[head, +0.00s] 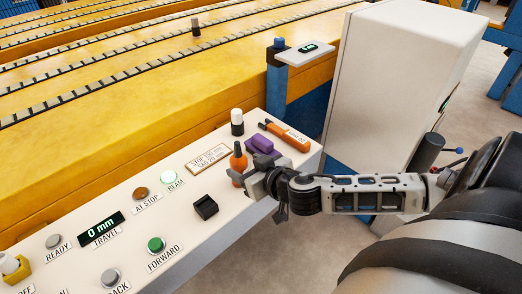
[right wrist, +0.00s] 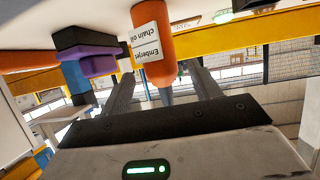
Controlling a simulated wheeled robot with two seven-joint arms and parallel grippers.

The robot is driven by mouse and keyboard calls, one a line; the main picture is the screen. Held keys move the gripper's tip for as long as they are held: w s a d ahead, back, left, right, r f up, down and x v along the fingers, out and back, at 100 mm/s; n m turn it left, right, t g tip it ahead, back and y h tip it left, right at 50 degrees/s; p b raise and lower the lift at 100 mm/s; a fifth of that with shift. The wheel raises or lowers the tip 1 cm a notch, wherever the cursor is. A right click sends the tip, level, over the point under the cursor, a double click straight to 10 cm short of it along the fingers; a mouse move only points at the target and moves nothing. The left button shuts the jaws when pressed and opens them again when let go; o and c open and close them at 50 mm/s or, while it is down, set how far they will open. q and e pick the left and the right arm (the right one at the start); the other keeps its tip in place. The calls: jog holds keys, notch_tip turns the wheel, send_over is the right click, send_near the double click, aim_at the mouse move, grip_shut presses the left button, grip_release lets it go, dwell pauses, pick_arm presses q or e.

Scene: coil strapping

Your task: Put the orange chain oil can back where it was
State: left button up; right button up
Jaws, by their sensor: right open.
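The orange chain oil can (head: 238,159) stands upright on the white control console, with a dark tip on top. In the right wrist view the can (right wrist: 160,42) appears upside down, and its white label reads "chain oil". My right gripper (head: 248,178) is at the can, on its near side in the head view. In the right wrist view the fingers of my right gripper (right wrist: 162,78) are spread apart, with the can's narrow top between them and a gap on each side. My left gripper is in neither view.
A printed plate (head: 208,159), a black holder (head: 205,207) and several buttons occupy the console. The yellow conveyor bed (head: 130,120) lies beyond.

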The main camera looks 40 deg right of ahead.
jog(key=v, duration=0.6)
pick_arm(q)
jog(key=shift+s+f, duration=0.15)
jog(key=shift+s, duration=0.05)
pick_arm(e)
jog(key=s+a+f+n+g+y, duration=0.1)
jog(key=s+a+f, duration=0.3)
jog(key=a, duration=0.4)
jog(key=s+a+f+n+g+y, duration=0.1)
jog(key=s+a+f, duration=0.3)
jog(key=a, duration=0.4)
jog(key=shift+s+f+g+y, duration=0.2)
jog(key=shift+f+g+y, duration=0.1)
jog(key=shift+y, duration=0.5)
pick_arm(q)
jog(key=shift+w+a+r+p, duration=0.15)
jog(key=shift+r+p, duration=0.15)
jog(key=shift+p, duration=0.6)
pick_arm(e)
jog(key=shift+d+r, duration=0.15)
jog(key=shift+r, duration=0.1)
